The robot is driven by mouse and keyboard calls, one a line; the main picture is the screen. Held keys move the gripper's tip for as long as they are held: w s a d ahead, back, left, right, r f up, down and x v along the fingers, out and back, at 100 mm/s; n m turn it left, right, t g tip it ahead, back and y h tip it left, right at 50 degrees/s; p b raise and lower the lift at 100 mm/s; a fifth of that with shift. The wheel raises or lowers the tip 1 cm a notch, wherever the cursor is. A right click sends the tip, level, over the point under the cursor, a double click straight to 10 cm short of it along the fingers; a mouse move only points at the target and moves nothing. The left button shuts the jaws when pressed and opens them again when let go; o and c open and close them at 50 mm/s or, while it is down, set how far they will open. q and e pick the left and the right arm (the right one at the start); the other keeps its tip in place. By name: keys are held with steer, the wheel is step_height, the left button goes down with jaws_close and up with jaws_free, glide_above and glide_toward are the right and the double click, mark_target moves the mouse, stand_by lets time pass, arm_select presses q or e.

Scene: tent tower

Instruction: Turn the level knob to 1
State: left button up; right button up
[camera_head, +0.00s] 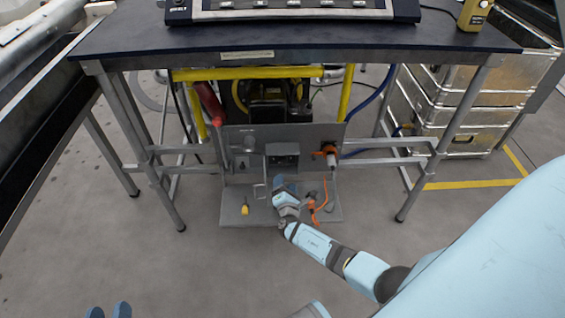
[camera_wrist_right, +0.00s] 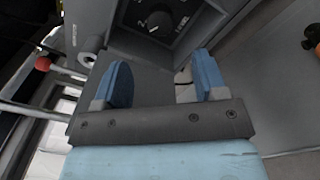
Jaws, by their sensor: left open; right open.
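The level knob (camera_wrist_right: 160,20) is a dark round dial on a grey panel, at the top of the right wrist view. It has a pale mark and small white lettering around it; I cannot read its setting surely. In the head view the dark panel box (camera_head: 282,152) sits in the middle of the unit under the table. My right gripper (camera_wrist_right: 163,76) is open and empty, its blue fingertips apart and short of the knob. In the head view the right gripper (camera_head: 285,184) is low in front of the box. My left gripper (camera_head: 109,311) is open and empty at the bottom left edge.
The dark table (camera_head: 290,42) stands over the unit, with metal legs and bars on both sides. An orange connector (camera_head: 328,152) and orange cable are right of the box. A yellow item (camera_head: 245,208) lies on the base plate. Metal cases (camera_head: 450,115) stand at right.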

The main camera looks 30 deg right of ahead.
mark_target(283, 164)
steer(key=b+x, duration=0.2)
steer(key=x, duration=0.8)
steer(key=shift+f+b, duration=0.2)
steer(key=shift+b, duration=0.2)
steer(key=shift+x, duration=0.75)
arm_select(q)
step_height(283, 164, up, 6)
steer(key=d+t+h, duration=0.2)
steer(key=shift+t+h, duration=0.3)
arm_select(e)
steer(key=shift+r, duration=0.15)
steer(key=shift+c, duration=0.4)
steer(key=c, duration=0.8)
steer(key=shift+c, duration=0.2)
